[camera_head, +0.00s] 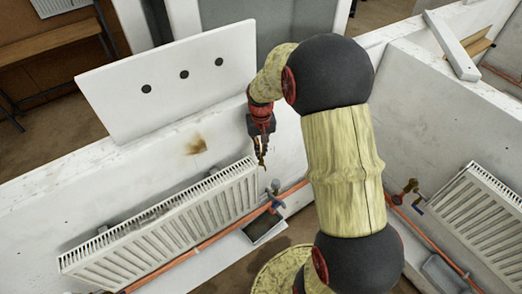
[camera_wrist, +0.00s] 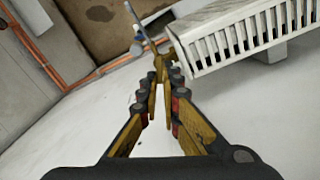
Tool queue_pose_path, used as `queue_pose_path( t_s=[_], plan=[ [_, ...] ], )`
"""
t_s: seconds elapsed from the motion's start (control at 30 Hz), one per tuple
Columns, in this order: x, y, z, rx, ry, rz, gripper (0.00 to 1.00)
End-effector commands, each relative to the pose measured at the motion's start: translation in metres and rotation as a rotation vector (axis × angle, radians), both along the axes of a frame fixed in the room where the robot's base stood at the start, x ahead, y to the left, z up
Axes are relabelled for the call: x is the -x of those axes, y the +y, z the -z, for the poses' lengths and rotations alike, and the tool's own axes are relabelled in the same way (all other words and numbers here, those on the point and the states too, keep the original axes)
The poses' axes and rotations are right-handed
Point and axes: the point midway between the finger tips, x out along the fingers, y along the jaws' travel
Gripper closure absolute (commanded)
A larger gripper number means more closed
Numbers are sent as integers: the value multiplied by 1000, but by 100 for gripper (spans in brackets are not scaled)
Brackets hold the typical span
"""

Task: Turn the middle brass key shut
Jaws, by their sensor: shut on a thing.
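My gripper (camera_head: 262,160) hangs in front of the white wall, above the right end of the radiator. Its fingers (camera_wrist: 160,68) come together at the tips in the wrist view. They are shut on a small brass-coloured piece, apparently the brass key; its shape blends with the yellowish fingers. A grey-blue valve (camera_head: 275,190) sits on the pipe at the radiator's right end, just below my fingertips. In the wrist view the grey-blue valve (camera_wrist: 138,48) shows just beyond the tips. I cannot tell whether the held piece touches the valve.
A white radiator (camera_head: 165,230) runs along the wall, with a copper pipe (camera_head: 200,248) beneath. A grey tray (camera_head: 263,228) lies under the valve. Another bay at right holds a radiator (camera_head: 480,215) and a brass valve (camera_head: 410,186) with a blue handle. A white board (camera_head: 170,95) has three dark round spots.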

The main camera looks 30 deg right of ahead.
Motion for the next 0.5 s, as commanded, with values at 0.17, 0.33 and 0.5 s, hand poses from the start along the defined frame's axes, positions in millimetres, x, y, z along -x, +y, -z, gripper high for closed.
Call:
queue_pose_path(
  t_s=[0.17, 0.33, 0.5],
  plan=[
    [0, 0, 0, 0, 0, 0, 100],
    [0, 0, 0, 0, 0, 6, 100],
    [0, -1, 0, 0, -1, 46, 100]
  ],
)
